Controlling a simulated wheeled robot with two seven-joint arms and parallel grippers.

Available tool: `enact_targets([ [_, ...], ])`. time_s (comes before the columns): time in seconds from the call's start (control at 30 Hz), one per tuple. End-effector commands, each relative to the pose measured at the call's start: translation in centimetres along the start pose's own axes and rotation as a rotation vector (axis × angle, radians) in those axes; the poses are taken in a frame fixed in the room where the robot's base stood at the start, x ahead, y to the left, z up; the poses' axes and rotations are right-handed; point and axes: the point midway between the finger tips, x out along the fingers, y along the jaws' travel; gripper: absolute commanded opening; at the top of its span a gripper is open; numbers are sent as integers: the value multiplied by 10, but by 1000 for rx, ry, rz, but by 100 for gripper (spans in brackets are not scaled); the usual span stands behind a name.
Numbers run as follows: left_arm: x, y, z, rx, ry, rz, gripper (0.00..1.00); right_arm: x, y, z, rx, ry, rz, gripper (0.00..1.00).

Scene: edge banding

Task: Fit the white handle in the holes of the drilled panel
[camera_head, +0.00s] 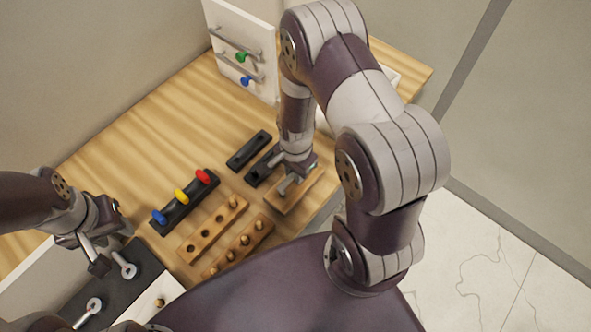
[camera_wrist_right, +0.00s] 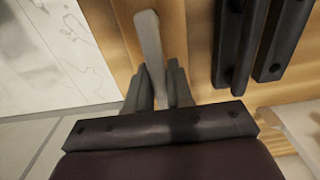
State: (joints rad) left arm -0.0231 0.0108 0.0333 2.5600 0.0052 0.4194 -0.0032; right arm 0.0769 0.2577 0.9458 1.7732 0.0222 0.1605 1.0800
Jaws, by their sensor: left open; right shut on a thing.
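My right gripper (camera_head: 290,178) is low over the front right of the wooden table, by a small light wood block (camera_head: 298,192). In the right wrist view its fingers (camera_wrist_right: 160,82) are shut on a pale, slim bar, which looks like the white handle (camera_wrist_right: 150,40). The handle's far end is over wood; I cannot tell if it touches. My left gripper (camera_head: 105,248) is open above a dark block with grey round-headed pins (camera_head: 125,265). A white upright panel (camera_head: 240,25) at the back carries grey bars and green and blue pegs; its holes are not clear.
A black rack (camera_head: 182,212) holds blue, yellow and red pegs. Two wooden racks (camera_head: 205,233) with holes and pegs lie in front. Black slotted blocks (camera_head: 248,150) lie beside my right gripper. The table's middle (camera_head: 150,145) is clear.

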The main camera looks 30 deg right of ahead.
Motion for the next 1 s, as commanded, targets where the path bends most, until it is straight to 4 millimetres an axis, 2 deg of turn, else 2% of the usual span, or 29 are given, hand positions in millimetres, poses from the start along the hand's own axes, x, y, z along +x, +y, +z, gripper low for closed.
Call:
enact_targets([
  [1.0,3,0,0,0,0,0,43,8,0,0,0,0,0,0],
])
